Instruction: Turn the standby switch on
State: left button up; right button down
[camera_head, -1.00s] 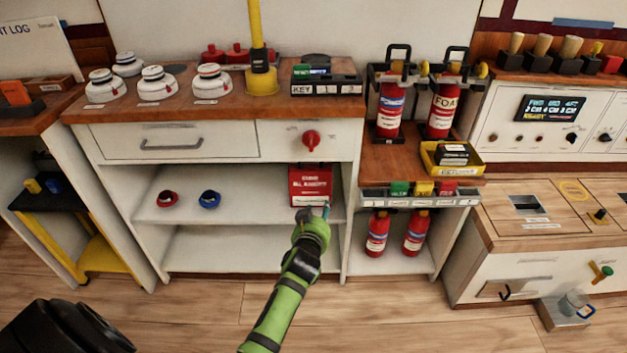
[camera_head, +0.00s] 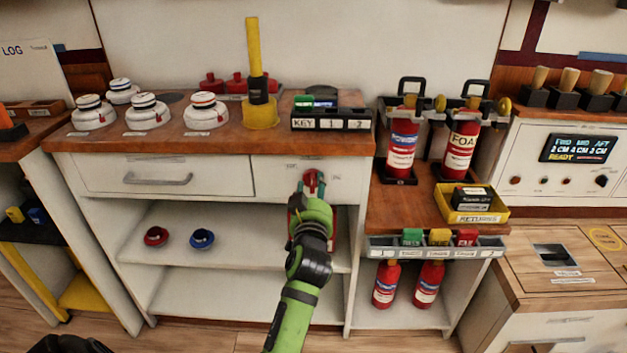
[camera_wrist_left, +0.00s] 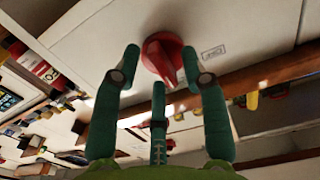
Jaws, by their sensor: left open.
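The switch is a red rotary knob (camera_head: 314,178) on the white front panel of the counter, right of the drawer. My left gripper (camera_head: 313,188) is at the knob and hides part of it in the head view. In the left wrist view, the knob (camera_wrist_left: 163,56) with its raised grip lies between the spread green fingers of the left gripper (camera_wrist_left: 166,66). The fingers are open around it, and I cannot tell whether any touches it. A small label (camera_wrist_left: 213,52) beside the knob is too small to read. My right gripper is not in view.
A red box on the shelf below the knob is mostly hidden behind my gripper. A drawer handle (camera_head: 158,181) sits to the left. Above, the counter holds a key tray (camera_head: 330,124) and a yellow post (camera_head: 254,60). Fire extinguishers (camera_head: 402,150) stand to the right.

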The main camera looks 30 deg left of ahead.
pick_arm(q)
jog(key=shift+w+a, duration=0.1)
jog(key=shift+w, duration=0.15)
jog(key=shift+s, duration=0.15)
jog(key=shift+c, duration=0.4)
grip_shut()
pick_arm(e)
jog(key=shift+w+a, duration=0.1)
